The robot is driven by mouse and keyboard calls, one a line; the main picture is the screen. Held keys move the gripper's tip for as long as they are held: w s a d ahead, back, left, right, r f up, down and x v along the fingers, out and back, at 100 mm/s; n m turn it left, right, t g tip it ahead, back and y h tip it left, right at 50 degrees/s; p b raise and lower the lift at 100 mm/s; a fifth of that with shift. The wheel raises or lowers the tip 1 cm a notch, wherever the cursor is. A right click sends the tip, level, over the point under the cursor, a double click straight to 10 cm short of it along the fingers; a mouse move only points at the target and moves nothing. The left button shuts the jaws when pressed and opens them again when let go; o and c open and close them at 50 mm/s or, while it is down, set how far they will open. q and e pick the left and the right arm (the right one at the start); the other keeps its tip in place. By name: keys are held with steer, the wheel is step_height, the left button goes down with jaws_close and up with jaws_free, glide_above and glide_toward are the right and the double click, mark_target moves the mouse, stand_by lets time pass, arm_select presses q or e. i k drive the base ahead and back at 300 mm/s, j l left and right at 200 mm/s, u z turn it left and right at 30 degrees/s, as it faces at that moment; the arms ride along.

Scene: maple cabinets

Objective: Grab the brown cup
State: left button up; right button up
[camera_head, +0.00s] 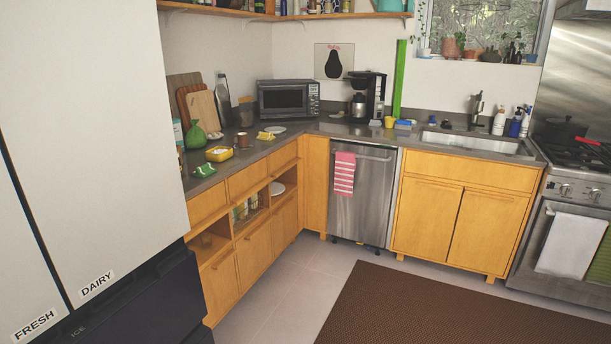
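A small brown cup (242,140) stands on the dark grey counter (200,184) at the left, in front of the microwave. It is small in the view, and it looks upright. A yellow container (219,154) with something white in it sits just in front of the cup. A crumpled yellow cloth or packet (265,136) lies to its right. Neither of my grippers shows in the head view.
A large fridge (90,120) fills the left side and borders the counter. A green bag (195,135) and cutting boards (201,108) stand near the cup. A microwave (288,98) is behind. A brown rug (440,310) covers open floor.

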mark_target(242, 137)
steer(key=i+u, duration=0.15)
steer(key=i, duration=0.3)
steer(key=i+l+u, duration=0.1)
steer(key=i, duration=0.4)
steer(key=i+l+u, duration=0.15)
steer(key=i, duration=0.3)
steer(key=i+l+u, duration=0.15)
steer(key=i, duration=0.3)
